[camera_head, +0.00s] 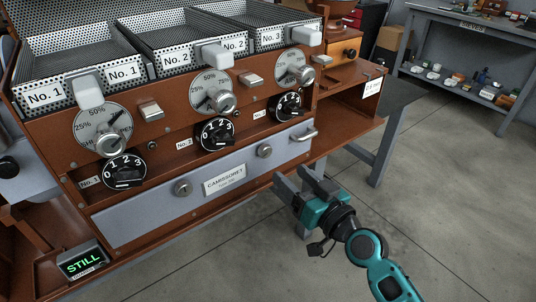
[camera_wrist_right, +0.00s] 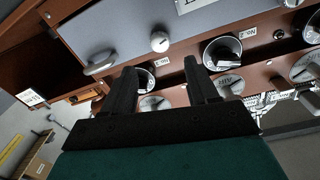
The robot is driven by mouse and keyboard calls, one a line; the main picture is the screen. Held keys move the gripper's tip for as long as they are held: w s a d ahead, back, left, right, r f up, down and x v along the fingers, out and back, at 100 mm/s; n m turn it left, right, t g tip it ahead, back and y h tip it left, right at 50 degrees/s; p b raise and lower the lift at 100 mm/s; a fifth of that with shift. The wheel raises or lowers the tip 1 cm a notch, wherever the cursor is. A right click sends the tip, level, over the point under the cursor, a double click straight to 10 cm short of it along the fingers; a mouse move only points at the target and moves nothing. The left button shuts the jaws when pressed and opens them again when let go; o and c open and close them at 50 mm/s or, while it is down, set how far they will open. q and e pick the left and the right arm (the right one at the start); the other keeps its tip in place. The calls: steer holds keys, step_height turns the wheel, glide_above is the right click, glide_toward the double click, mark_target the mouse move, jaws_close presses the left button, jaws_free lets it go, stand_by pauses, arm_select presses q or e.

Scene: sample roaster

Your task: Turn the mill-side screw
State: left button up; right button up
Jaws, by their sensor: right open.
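The grey drawer-like panel (camera_head: 140,213) on the front of the brown roaster carries two round metal screws. The right screw (camera_head: 264,150) is nearer the wooden box that looks like the mill (camera_head: 342,50); it also shows in the wrist view (camera_wrist_right: 160,42). The left screw (camera_head: 183,187) sits beyond the name plate. My right gripper (camera_head: 292,176) is open and empty, below and to the right of the right screw, apart from it. In the wrist view my fingers (camera_wrist_right: 160,67) point towards the panel, with the right screw beyond the gap. My left gripper is not in view.
A bar handle (camera_head: 303,134) sticks out at the panel's right end. Numbered black dials (camera_head: 215,134) and percent dials (camera_head: 212,92) line the front above. A green STILL display (camera_head: 83,262) is at lower left. Open floor (camera_head: 445,190) lies to the right.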

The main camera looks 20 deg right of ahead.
mark_target(267, 153)
steer(key=x, duration=0.9)
steer(key=c, duration=1)
steer(key=shift+c, duration=0.2)
